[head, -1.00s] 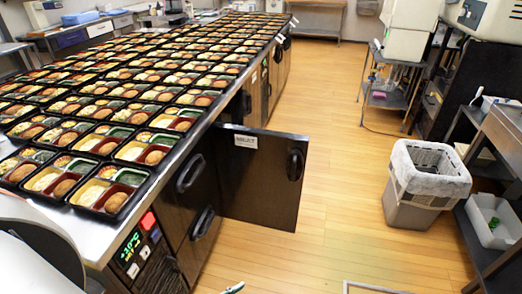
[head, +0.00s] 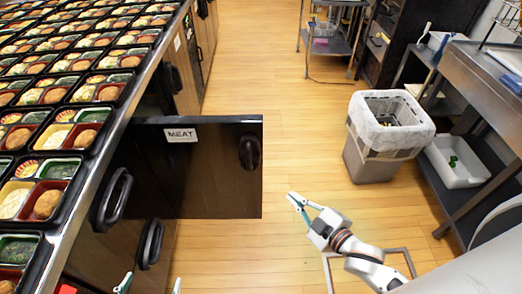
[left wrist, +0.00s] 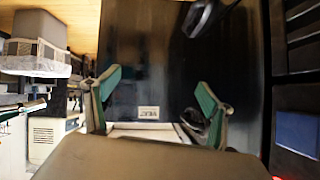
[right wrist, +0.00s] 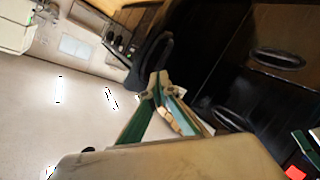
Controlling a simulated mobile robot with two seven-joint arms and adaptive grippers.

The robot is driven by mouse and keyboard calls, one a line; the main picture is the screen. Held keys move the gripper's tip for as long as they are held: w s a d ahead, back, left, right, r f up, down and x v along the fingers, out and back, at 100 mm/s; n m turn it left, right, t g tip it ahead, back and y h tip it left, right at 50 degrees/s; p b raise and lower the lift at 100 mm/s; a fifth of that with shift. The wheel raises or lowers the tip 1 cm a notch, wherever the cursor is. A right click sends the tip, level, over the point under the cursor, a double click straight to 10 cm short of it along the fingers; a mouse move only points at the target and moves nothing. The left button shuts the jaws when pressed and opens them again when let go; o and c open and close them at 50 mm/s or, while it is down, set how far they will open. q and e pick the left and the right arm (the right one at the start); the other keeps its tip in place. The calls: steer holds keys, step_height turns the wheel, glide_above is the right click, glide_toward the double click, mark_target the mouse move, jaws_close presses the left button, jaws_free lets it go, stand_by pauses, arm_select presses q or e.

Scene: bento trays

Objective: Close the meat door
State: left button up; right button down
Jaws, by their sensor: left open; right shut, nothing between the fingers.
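The meat door (head: 215,190) is a dark panel with a white MEAT label (head: 181,135). It stands open, sticking out from the counter's cabinet front. Its black handle (head: 249,152) is near the outer edge. My left gripper (head: 150,284) shows only as two separated fingertips at the bottom edge, on the near side of the door. In the left wrist view (left wrist: 158,97) it is open and empty, facing a dark panel with the label upside down. My right gripper (head: 298,199) is shut and empty, to the right of the door's outer edge and apart from it.
The counter (head: 97,187) on the left is covered with filled bento trays. Neighbouring cabinet handles (head: 113,199) stick out near the door. A lined bin (head: 372,168) and metal shelving (head: 490,95) stand on the right. The wooden floor between is mostly clear.

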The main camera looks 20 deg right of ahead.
steer(key=w+r+n+t+y+b, duration=0.1)
steer(key=w+n+t+y+b, duration=0.1)
steer(key=w+n+y+b, duration=0.5)
steer(key=n+h, duration=0.2)
steer(key=n, duration=0.3)
glide_toward(253, 139)
steer(key=w+a, duration=0.1)
steer(key=a, duration=0.3)
steer(key=w, duration=0.1)
steer(key=w+d+b, duration=0.1)
steer(key=w, duration=0.1)
steer(key=shift+w, duration=0.15)
steer(key=shift+w+d+r, duration=0.1)
steer(key=shift+w+r, duration=0.05)
steer(key=shift+w, duration=0.15)
arm_select(q)
step_height(253, 139, down, 6)
steer(key=s, duration=0.1)
steer(key=shift+d+f, duration=0.15)
steer(key=shift+s, duration=0.1)
arm_select(e)
steer(key=shift+w, duration=0.1)
